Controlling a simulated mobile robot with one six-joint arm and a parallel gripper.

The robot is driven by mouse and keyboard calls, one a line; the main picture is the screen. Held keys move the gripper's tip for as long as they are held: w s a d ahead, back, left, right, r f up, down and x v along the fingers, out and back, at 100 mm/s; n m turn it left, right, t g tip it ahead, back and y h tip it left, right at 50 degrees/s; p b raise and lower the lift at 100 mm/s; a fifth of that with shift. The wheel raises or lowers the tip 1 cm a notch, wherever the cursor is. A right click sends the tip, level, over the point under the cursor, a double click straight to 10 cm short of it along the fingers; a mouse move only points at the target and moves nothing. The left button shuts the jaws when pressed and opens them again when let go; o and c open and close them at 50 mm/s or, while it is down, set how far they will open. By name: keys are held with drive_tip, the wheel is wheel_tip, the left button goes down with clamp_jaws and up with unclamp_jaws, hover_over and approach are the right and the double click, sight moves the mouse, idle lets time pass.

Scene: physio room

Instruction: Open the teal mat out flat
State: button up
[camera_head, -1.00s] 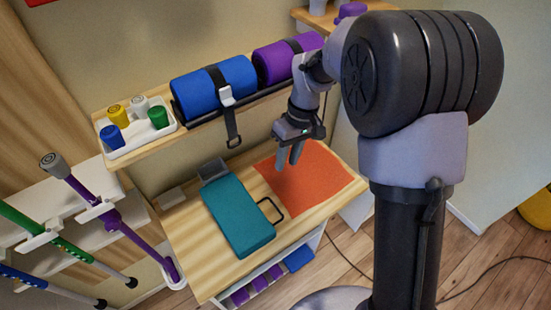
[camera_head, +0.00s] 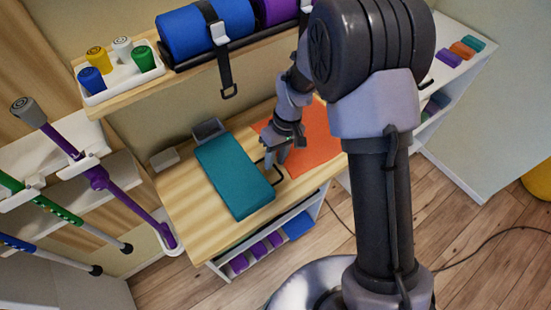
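The teal mat (camera_head: 233,178) lies folded as a thick, narrow slab on the wooden bench top (camera_head: 190,205). A thin black loop (camera_head: 268,182) sticks out at its right long side. My gripper (camera_head: 274,157) is just to the right of the mat, over or close to the loop, pointing down. Its two fingers look apart, with nothing seen between them. I cannot tell whether a fingertip touches the loop or the mat edge.
An orange sheet (camera_head: 312,143) lies flat on the bench to the right. A grey block (camera_head: 208,129) stands behind the mat. A shelf above holds a blue roll (camera_head: 208,32) with a hanging strap and a white tray (camera_head: 122,85).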

clamp_jaws()
idle(1.3)
